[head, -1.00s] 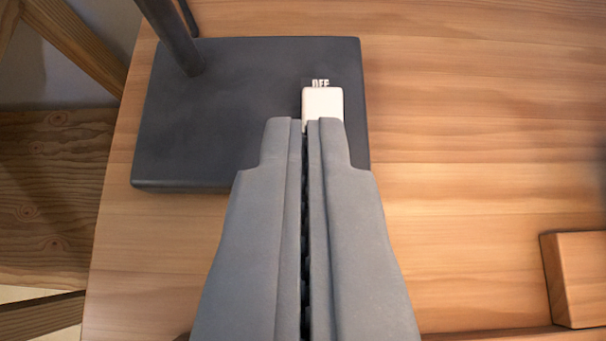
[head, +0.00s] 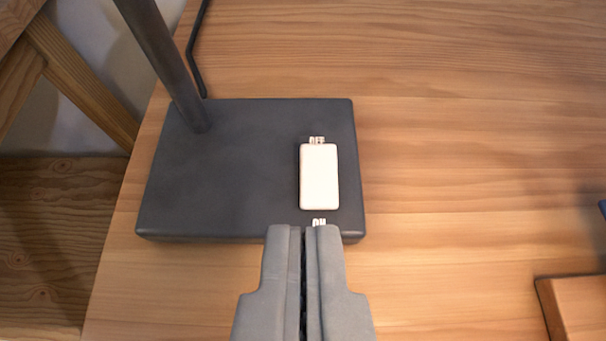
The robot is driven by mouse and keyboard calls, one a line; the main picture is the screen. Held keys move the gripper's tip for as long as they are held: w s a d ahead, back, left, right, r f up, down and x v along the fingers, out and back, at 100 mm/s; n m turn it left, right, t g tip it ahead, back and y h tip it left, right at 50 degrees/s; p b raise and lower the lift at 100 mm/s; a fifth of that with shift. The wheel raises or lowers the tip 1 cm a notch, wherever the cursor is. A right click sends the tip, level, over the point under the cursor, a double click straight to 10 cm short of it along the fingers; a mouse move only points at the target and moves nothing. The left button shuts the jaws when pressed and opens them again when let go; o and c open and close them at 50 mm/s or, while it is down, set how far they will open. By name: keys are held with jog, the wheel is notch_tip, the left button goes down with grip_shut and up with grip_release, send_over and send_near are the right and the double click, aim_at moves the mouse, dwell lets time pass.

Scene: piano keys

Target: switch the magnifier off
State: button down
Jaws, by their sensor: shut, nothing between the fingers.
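The magnifier's dark grey base (head: 230,170) stands on the wooden table, with its post (head: 165,60) rising at the back left. A white rocker switch (head: 319,177) sits on the right part of the base. The OFF label (head: 317,140) shows at its far end and the ON label (head: 319,222) at its near end. My gripper (head: 304,230) is shut and empty. Its tips are at the near edge of the base, just below the ON label in the picture, apart from the switch. Which way the switch is tilted I cannot tell for sure. The magnifier's lens is out of view.
A black cable (head: 192,50) runs behind the post. A wooden block (head: 575,308) lies at the lower right, with a dark blue thing at the right edge. The table (head: 470,150) right of the base is clear. Its left edge is near the base.

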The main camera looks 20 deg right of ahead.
aim_at(302, 172)
jog(key=x, duration=0.9)
jog(key=shift+w+d+f, duration=0.1)
jog(key=shift+w+f, duration=0.2)
jog(key=shift+w, duration=0.05)
jog(key=shift+d, duration=0.1)
jog(key=shift+w+d+f, duration=0.1)
jog(key=shift+w+f, duration=0.15)
jog(key=shift+f, duration=0.15)
jog(key=shift+s, duration=0.15)
jog(key=shift+s+a, duration=0.25)
jog(key=shift+s, duration=0.4)
